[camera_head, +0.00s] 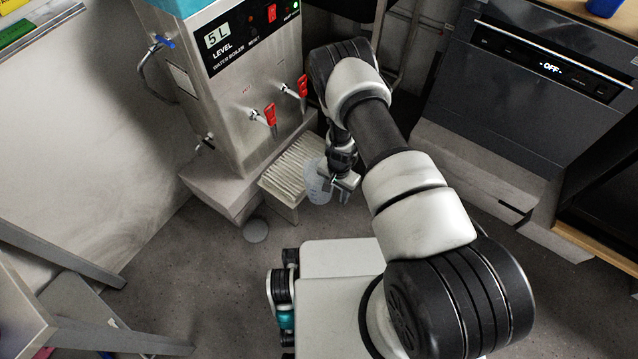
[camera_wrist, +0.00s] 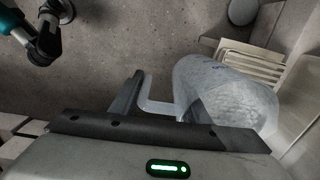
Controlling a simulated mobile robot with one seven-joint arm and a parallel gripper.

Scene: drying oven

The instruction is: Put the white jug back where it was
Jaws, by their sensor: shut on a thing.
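A translucent whitish jug (camera_head: 317,183) is at the right edge of the slatted drip tray (camera_head: 291,166) below the water boiler's taps. My gripper (camera_head: 340,184) is to the right of the jug and shut on it, at its handle side. In the wrist view the jug (camera_wrist: 222,92) lies beyond my gripper (camera_wrist: 152,105), with its handle at the fingers. The slatted tray (camera_wrist: 252,62) shows just behind the jug in that view. I cannot tell whether the jug touches the tray or hangs beside it.
The steel water boiler (camera_head: 230,95) with red-handled taps (camera_head: 270,114) stands behind the tray. A dark appliance with an "OFF" display (camera_head: 551,68) is at the right. A grey metal frame (camera_head: 60,255) stands at lower left. Open floor (camera_head: 215,262) lies in front of the boiler.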

